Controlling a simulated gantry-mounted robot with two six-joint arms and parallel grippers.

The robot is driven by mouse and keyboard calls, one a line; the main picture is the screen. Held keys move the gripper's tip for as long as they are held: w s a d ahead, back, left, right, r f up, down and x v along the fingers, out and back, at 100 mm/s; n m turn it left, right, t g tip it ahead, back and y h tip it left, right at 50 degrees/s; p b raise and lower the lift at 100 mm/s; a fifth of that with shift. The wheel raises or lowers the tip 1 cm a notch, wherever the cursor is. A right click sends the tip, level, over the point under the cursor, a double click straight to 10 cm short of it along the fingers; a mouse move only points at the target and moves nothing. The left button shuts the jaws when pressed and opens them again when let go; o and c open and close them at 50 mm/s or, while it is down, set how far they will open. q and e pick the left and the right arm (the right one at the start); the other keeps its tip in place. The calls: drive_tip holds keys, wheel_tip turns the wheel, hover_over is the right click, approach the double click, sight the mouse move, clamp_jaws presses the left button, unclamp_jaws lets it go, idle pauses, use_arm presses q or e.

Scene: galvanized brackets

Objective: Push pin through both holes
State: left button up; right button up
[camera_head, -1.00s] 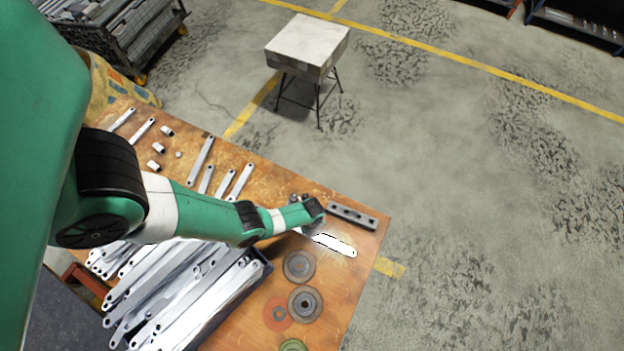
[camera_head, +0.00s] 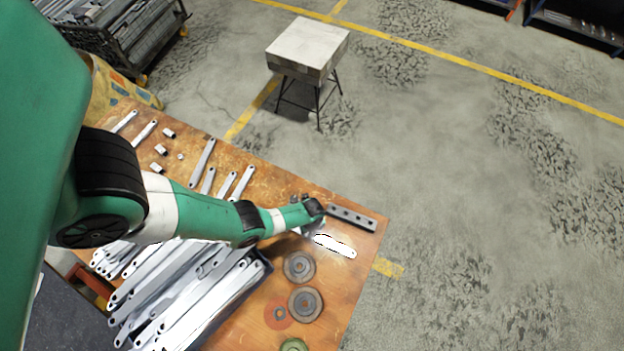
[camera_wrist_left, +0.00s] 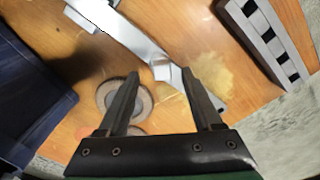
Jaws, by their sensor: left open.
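My left gripper (camera_head: 307,232) comes in from the left over the front right of the bench. In the left wrist view its fingers (camera_wrist_left: 160,76) are open. A small silvery piece (camera_wrist_left: 163,70) shows between the fingertips, but I cannot tell whether it is the pin or whether a finger touches it. A pale metal bracket (camera_head: 336,246) lies just right of the gripper on the bench; it also shows in the left wrist view (camera_wrist_left: 118,28), running down behind the fingers. Its holes are not clear. My right gripper is not in view.
A dark bar with several holes (camera_head: 352,218) lies at the bench's right edge. Grey discs (camera_head: 299,267) and an orange disc (camera_head: 277,314) lie in front. Loose strips (camera_head: 202,162) and small pieces lie behind the arm.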

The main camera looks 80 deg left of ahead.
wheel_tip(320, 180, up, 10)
drive_tip(key=p, duration=0.8)
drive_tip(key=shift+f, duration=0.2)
